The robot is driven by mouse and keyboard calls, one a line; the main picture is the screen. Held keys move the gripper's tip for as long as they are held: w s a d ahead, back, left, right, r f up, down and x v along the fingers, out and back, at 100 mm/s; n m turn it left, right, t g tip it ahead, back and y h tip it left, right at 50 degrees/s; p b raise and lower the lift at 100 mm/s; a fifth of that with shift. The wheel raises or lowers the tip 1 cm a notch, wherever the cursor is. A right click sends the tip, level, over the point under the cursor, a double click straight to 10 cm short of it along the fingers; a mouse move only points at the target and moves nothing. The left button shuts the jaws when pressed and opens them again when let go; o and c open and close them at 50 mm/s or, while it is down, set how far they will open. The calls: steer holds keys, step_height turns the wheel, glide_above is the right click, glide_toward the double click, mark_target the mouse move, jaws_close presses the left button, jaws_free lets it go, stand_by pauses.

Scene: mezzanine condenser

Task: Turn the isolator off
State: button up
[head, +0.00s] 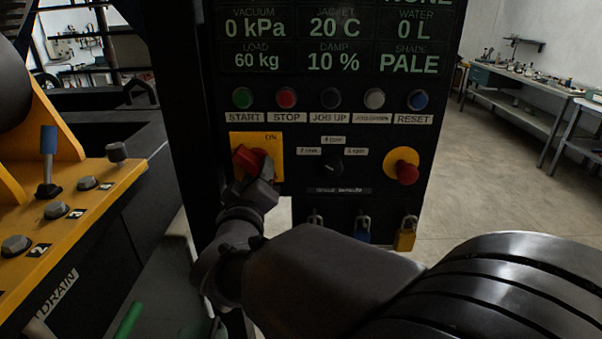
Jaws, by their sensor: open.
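The isolator is a red rotary handle (245,158) on a yellow plate (276,166) on the dark control panel. The word ON shows at the plate's top right. My gripper (256,172) is in front of the plate, its fingers open at the red handle. The fingers overlap the handle's right and lower parts, and I cannot tell whether they touch it. The lower left of the plate and any OFF mark are hidden behind my gripper and wrist.
A row of buttons (331,98) runs above the isolator, under a display (333,45). A selector knob (330,165) and a red emergency stop (407,173) lie to the right. Padlocks, one yellow (404,238), hang below. A yellow lever console (75,205) stands at left.

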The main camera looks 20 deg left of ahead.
steer(key=p+v, duration=0.2)
steer(key=v, duration=1.3)
steer(key=shift+s, duration=0.35)
steer(key=w+d+m+g+y, duration=0.1)
steer(key=w+d+m+g, duration=0.1)
steer(key=d+m, duration=0.3)
steer(key=w+d+m+g+y, duration=0.1)
steer(key=w+d+m+g, duration=0.15)
steer(key=d, duration=0.45)
steer(key=s+d+f+m+g+h, duration=0.2)
steer(key=s+d+f+m+g, duration=0.1)
steer(key=s+d, duration=0.4)
steer(key=s+d+f+m+g+h, duration=0.2)
steer(key=s+d+f+m+g, duration=0.2)
steer(key=s+d, duration=0.4)
steer(key=d+f+m, duration=0.1)
steer(key=d, duration=0.1)
steer(key=shift+s+d+f, duration=0.3)
steer(key=shift+d+f, duration=0.05)
steer(key=shift+m, duration=0.25)
